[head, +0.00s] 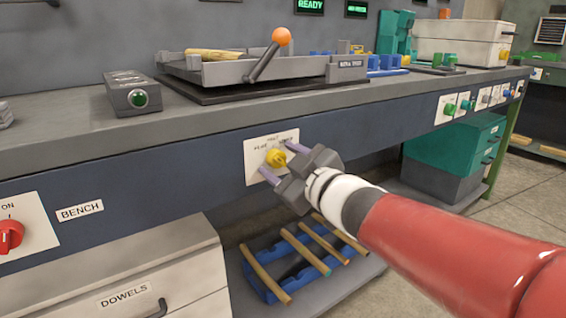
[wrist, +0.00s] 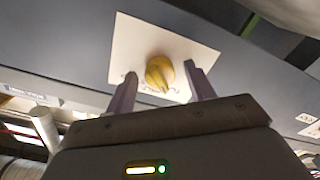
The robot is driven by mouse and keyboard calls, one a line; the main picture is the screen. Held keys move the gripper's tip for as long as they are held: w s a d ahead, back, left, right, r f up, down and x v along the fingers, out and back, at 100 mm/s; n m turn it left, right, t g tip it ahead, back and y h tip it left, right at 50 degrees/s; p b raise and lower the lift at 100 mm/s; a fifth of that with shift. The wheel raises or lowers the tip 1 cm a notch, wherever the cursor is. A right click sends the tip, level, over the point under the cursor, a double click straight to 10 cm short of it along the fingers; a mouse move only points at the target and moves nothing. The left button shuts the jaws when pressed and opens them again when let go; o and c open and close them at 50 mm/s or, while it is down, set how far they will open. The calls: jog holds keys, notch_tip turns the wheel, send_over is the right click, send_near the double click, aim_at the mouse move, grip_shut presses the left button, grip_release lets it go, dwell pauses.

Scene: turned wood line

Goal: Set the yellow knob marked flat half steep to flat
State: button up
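The yellow knob (head: 276,157) sits on a white plate (head: 256,172) on the dark front of the bench. Small lettering runs around the knob; part of it is too small to read. In the wrist view the knob (wrist: 159,73) shows a raised grip ridge, standing roughly upright in that picture. My gripper (head: 281,161) is at the plate with its two purple fingers apart. In the wrist view the fingers of my gripper (wrist: 163,92) stand on either side of the knob with gaps, and none is seen touching it.
A red knob (head: 9,236) is on another plate at the left. Above, the bench top holds a grey box with a green button (head: 139,98) and a lever with an orange ball (head: 281,37). Below are a blue rack with dowels (head: 270,290) and a dowels drawer (head: 140,290).

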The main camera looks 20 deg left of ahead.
jog(key=p+v, duration=0.1)
jog(key=v, duration=0.7)
jog(key=shift+w, duration=0.1)
